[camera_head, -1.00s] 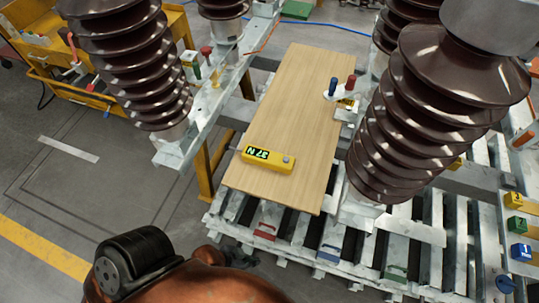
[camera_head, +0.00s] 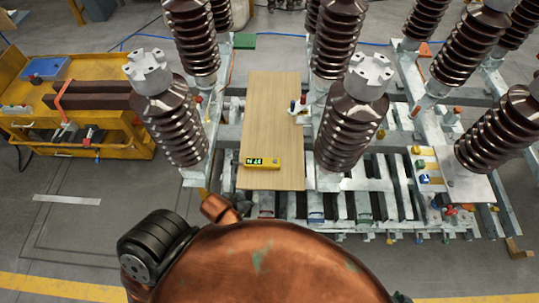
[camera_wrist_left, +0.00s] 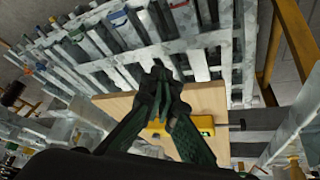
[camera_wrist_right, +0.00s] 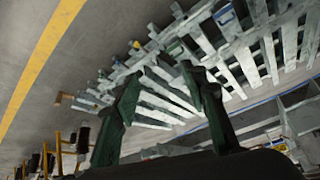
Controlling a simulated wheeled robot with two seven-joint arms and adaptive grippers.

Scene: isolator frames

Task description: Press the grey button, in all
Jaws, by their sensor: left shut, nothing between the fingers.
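The yellow box (camera_head: 262,164) lies near the front end of the wooden board (camera_head: 274,105). Its display seems to read 37 N, and the small grey button (camera_head: 276,162) is at its right end. In the left wrist view the yellow box (camera_wrist_left: 205,122) is partly hidden behind my left gripper (camera_wrist_left: 160,70), whose fingers are together and empty. I cannot tell whether the fingertips touch anything. My right gripper (camera_wrist_right: 162,82) is open and empty, facing the slatted metal frame.
Tall brown ribbed insulators (camera_head: 180,130) stand on both sides of the board. A slatted metal frame (camera_head: 375,185) extends to the right. A yellow cart (camera_head: 110,120) stands at left. The grey floor (camera_head: 60,230) at front left is clear.

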